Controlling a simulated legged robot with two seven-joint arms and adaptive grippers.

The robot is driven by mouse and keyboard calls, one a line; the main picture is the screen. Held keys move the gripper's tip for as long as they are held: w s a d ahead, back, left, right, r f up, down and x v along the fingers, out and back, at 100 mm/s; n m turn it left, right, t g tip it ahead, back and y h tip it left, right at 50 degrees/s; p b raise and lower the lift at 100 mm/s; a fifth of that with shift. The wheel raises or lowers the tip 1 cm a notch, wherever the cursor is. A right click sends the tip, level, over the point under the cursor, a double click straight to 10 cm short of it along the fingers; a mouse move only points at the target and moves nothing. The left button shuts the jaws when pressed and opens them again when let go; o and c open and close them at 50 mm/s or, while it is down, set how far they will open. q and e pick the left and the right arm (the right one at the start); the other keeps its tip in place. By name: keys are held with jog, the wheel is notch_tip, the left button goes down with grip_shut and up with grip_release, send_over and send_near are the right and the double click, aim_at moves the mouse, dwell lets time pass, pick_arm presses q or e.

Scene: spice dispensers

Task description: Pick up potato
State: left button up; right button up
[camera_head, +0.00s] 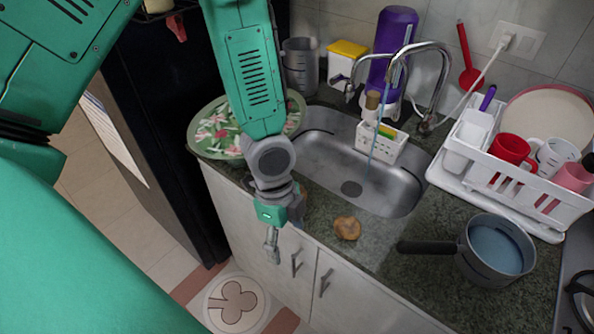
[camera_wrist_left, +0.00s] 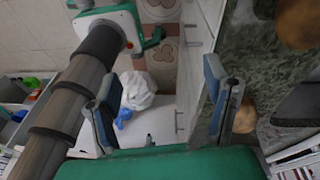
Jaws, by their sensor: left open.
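A brown potato (camera_head: 347,228) lies on the dark speckled counter (camera_head: 385,250), in front of the sink and left of the pot handle. Another brown piece (camera_head: 303,194) shows only partly behind my left gripper (camera_head: 276,228). That gripper hangs near the counter's front edge, left of the potato and apart from it, pointing down. In the left wrist view its two fingers (camera_wrist_left: 160,80) are spread with nothing held between them. There, a brown potato (camera_wrist_left: 245,115) shows just beyond the right finger, and another brown round thing (camera_wrist_left: 298,22) is at the upper right. My right gripper is not seen.
A steel sink (camera_head: 330,150) with a tall faucet (camera_head: 428,60) lies behind the potato. A grey pot (camera_head: 492,250) stands to the right, its handle pointing at the potato. A white dish rack (camera_head: 520,190) is behind it. A floral tray (camera_head: 220,130) sits left of the sink.

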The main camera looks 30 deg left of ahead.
pick_arm(q)
jog(key=w+a+r+m+t+y, duration=0.2)
jog(key=w+a+r+m+y, duration=0.15)
jog(key=w+r+m, duration=0.75)
jog(key=f, duration=0.4)
jog(key=f+b, duration=0.1)
jog(key=f, duration=0.1)
jog(key=shift+a+f, duration=0.35)
jog(key=shift+f, duration=0.05)
jog(key=shift+s+a+f, duration=0.1)
jog(key=shift+a+f, duration=0.15)
jog(key=shift+f, duration=0.2)
jog(key=f, duration=0.3)
jog(key=shift+a+f+b, duration=0.35)
jog(key=shift+w+f, duration=0.25)
jog(key=shift+f, duration=0.2)
jog(key=shift+d, duration=0.1)
jog(key=shift+s, duration=0.1)
jog(key=c, duration=1.3)
